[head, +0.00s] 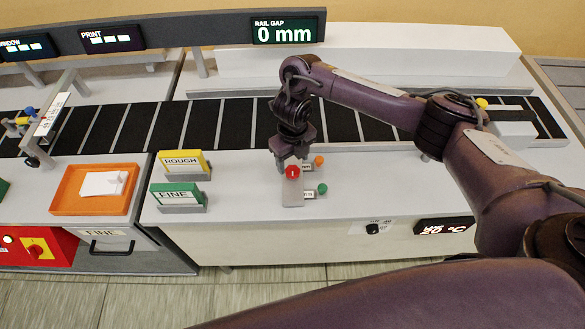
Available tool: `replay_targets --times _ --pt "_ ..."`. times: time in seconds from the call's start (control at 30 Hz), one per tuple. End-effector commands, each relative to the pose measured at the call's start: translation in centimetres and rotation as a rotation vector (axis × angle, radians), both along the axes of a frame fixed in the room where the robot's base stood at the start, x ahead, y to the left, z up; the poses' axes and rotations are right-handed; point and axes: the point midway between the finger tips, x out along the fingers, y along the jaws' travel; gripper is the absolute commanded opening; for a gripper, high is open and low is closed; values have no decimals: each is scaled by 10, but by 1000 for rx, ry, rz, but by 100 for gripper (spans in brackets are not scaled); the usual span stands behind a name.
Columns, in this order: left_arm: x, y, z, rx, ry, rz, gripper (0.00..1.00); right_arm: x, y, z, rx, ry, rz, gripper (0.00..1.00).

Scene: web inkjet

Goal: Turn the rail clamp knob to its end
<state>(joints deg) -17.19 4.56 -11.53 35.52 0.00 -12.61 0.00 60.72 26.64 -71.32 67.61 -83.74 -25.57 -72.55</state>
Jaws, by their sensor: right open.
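My right gripper (292,158) points down over the middle of the worktop, its fingers apart above a grey block (293,192) with a red round knob (292,172) on top. The fingertips are at or just behind the red knob; I cannot tell whether they touch it. An orange knob (318,161) and a green knob (323,188) sit just right of the block beside small labels, partly hidden. No readable label shows which knob is the rail clamp's. The display (284,29) reads RAIL GAP 0 mm. My left gripper is not in view.
A yellow ROUGH card (183,160) and a green FINE card (178,193) stand left of the block. An orange tray (94,190) holds white sheets. A dark striped belt (232,122) runs behind. A black dial (372,229) is on the front panel. My right arm covers the right side.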

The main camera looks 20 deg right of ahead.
Motion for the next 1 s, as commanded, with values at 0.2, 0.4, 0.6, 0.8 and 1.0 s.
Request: replay_targets --times 0.2,0.4,0.6,0.8,1.0 --pt "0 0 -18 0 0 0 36 0 1 -36 3 1 -2 59" --pt "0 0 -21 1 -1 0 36 0 1 -43 1 -1 -1 59" --pt "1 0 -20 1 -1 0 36 0 1 -42 2 -2 -1 59" --pt "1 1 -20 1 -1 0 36 0 1 -42 2 -2 -1 35" --pt "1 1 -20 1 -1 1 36 0 1 -42 1 -2 -1 15"
